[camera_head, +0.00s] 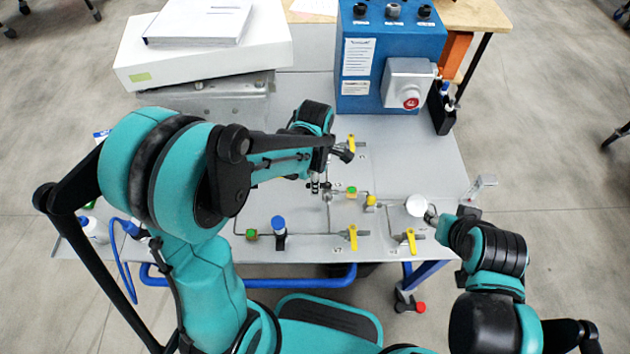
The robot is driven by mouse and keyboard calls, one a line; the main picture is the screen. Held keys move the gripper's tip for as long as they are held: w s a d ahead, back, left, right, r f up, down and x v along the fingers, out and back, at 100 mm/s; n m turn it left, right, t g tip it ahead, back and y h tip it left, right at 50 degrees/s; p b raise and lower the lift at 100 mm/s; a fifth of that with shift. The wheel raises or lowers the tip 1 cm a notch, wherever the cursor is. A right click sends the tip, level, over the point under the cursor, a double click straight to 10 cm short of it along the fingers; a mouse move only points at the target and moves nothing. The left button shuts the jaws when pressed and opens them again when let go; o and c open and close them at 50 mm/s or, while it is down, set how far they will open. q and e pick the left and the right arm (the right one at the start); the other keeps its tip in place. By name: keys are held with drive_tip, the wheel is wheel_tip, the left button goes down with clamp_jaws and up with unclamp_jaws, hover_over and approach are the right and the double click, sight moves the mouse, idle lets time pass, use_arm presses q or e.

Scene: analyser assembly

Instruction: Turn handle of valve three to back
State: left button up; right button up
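The panel (300,215) carries several valves. One yellow handle (351,143) is towards the back, beside my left wrist. A short yellow handle (370,201) is near the middle. Two more yellow handles, one left (353,237) and one right (411,240), are near the front edge. My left gripper (321,188) points down over the panel, left of a green fitting (351,190); its fingers are small and partly hidden.
A blue control box (390,50) with a red knob (410,98) stands at the back. A blue-capped part (278,226) stands upright near the front. The panel's right rear area is clear.

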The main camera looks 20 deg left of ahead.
use_arm(q)
clamp_jaws()
drive_tip(key=shift+w, duration=0.1)
drive_tip(key=m, duration=0.2)
drive_tip(key=w+m, duration=0.1)
drive_tip(key=shift+a+m, duration=0.1)
drive_tip(key=shift+m, duration=0.3)
drive_tip(key=m, duration=0.1)
drive_tip(key=w+m, duration=0.1)
drive_tip(key=m, duration=0.1)
drive_tip(key=shift+w+m, duration=0.1)
drive_tip(key=shift+m, duration=0.2)
drive_tip(key=m, duration=0.2)
drive_tip(key=w+d+m, duration=0.1)
drive_tip(key=m, duration=0.2)
drive_tip(key=shift+w+d, duration=0.15)
drive_tip(key=shift+w, duration=0.05)
drive_tip(key=shift+w+d+m, duration=0.1)
drive_tip(key=shift+d+m, duration=0.15)
drive_tip(key=shift+m, duration=0.7)
drive_tip(key=shift+w+d+m, duration=0.15)
drive_tip(key=shift+d+m, duration=0.05)
drive_tip(key=shift+m, duration=0.7)
drive_tip(key=shift+w+d+m, duration=0.1)
drive_tip(key=shift+d+m, duration=0.15)
drive_tip(key=shift+m, duration=0.7)
